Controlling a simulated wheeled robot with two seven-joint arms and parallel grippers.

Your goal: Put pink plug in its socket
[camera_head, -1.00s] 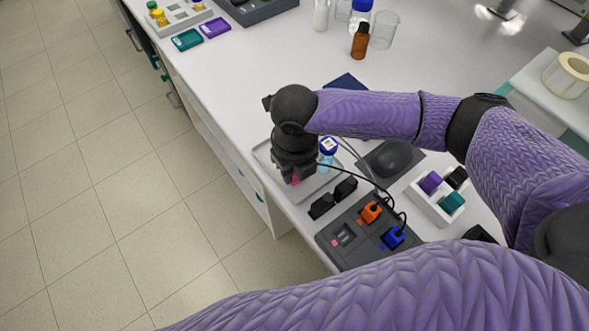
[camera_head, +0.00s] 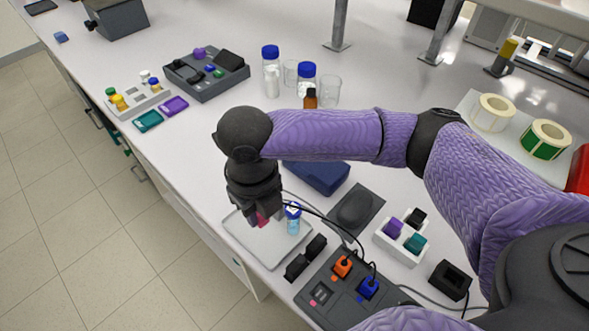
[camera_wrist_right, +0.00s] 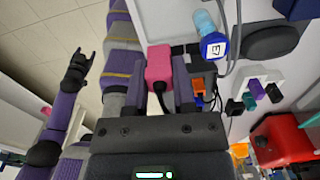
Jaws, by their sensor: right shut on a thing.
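My right gripper (camera_head: 263,222) is shut on the pink plug (camera_wrist_right: 160,62), which shows between its fingers in the wrist view. In the head view a bit of the pink plug (camera_head: 262,219) shows under the gripper, over the pale tray. The dark socket block (camera_head: 345,300) stands at the lower right of the gripper, apart from it. It holds an orange plug (camera_head: 342,266) and a blue plug (camera_head: 368,288). An empty socket with a pink mark (camera_head: 320,292) is at its left side. My left gripper (camera_wrist_right: 80,58) shows small in the wrist view, its fingers apart.
A pale tray (camera_head: 245,250) lies under the right gripper, with a blue-capped vial (camera_head: 293,218) beside the gripper. Black blocks (camera_head: 306,257) stand between tray and socket block. A mouse (camera_head: 356,209) and a white holder (camera_head: 400,247) are to the right. A cable runs from the plug.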

